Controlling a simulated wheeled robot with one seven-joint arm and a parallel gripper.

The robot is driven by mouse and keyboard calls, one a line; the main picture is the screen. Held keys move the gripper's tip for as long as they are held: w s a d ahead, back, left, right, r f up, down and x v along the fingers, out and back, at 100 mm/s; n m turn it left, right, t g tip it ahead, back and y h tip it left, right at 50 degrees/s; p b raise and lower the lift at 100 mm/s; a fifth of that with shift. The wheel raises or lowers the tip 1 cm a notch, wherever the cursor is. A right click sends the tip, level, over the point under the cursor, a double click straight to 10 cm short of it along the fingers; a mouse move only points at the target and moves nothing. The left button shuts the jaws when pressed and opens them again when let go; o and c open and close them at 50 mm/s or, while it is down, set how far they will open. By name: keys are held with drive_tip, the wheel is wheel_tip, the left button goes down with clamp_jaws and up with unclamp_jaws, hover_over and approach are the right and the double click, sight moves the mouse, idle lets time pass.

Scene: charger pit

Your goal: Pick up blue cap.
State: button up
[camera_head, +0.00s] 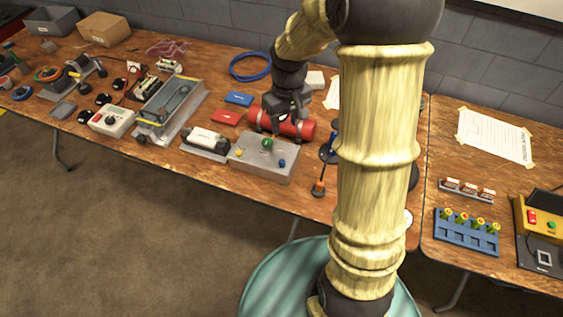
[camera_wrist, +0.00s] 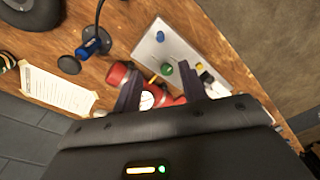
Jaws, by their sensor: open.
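The small blue cap (camera_head: 281,163) sits on the right front part of a grey box (camera_head: 262,174) on the table. A green cap (camera_head: 267,142) and a yellow cap (camera_head: 239,152) sit on the same box. In the wrist view the blue cap (camera_wrist: 160,36) is above the green cap (camera_wrist: 168,69), beyond my fingertips. My gripper (camera_head: 288,118) is over the red cylinder, behind the box. In the wrist view its fingers (camera_wrist: 163,88) are apart with nothing held between them, and the red cylinder shows behind them.
The red cylinder (camera_head: 297,126) lies directly behind the box. A white roll on a grey holder (camera_head: 205,143) stands left of it. A thin upright stand with an orange-tipped base (camera_head: 318,187) is to the right. Red (camera_head: 227,117) and blue (camera_head: 239,98) flat pieces lie behind left.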

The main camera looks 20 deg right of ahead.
drive_tip(key=shift+o, duration=0.2)
drive_tip(key=w+p, duration=0.1)
drive_tip(key=p, duration=0.1)
drive_tip(key=w+p, duration=0.1)
drive_tip(key=p, duration=0.1)
drive_tip(key=shift+w+a+g, duration=0.2)
drive_tip(key=shift+a+g, duration=0.1)
drive_tip(key=shift+f, duration=0.1)
hover_over(282, 163)
drive_tip(key=w, duration=0.2)
wheel_tip(282, 163, down, 12)
drive_tip(key=shift+f, duration=0.1)
drive_tip(key=shift+s, duration=0.1)
